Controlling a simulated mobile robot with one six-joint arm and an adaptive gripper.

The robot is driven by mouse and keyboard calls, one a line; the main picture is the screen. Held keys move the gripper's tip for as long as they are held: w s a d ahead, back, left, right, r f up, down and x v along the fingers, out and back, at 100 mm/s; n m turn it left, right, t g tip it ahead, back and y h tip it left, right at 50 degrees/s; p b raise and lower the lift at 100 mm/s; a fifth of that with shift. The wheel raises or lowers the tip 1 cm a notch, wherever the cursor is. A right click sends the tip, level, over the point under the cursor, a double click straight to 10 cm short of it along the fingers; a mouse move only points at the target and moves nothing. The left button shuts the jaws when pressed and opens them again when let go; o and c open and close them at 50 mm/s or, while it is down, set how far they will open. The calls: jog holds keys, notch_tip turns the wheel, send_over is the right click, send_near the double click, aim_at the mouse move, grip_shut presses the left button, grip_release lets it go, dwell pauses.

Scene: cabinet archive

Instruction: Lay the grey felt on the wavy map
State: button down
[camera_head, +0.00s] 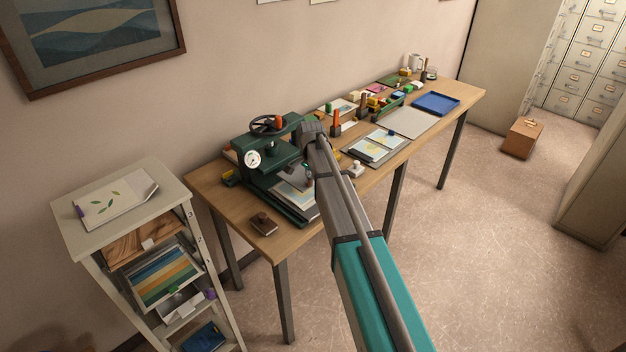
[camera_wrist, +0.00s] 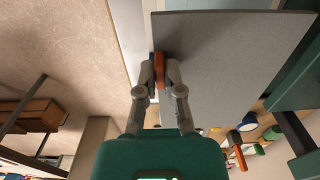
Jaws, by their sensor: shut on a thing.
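In the wrist view my gripper (camera_wrist: 160,68) is shut on an orange tab (camera_wrist: 159,72) at the edge of the grey felt (camera_wrist: 225,65). The felt is a flat, stiff-looking sheet that fills much of the upper right of that view. In the head view my arm reaches to the green press (camera_head: 268,165) at the near end of the table, and my gripper is mostly hidden there. A sheet with pale blue and yellow patches (camera_head: 296,192) lies on the press bed, partly covered. I cannot tell whether its pattern is wavy, or whether the felt touches it.
Another coloured sheet (camera_head: 383,141) lies on the table beside a pale grey board (camera_head: 403,122) and a blue tray (camera_head: 436,103). A brown block (camera_head: 263,223) sits at the table's near corner. A shelf unit (camera_head: 105,205) stands at the left.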

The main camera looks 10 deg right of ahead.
aim_at(311, 201)
jog(key=shift+f+b, duration=2.75)
jog(key=shift+f, duration=0.15)
jog(key=shift+f+b, duration=0.45)
jog(key=c, duration=0.7)
grip_release()
jog(key=shift+c, duration=0.4)
jog(key=shift+r, duration=0.1)
jog(key=shift+r+p, duration=3.45)
jog(key=shift+p, duration=0.1)
jog(key=shift+s, duration=0.1)
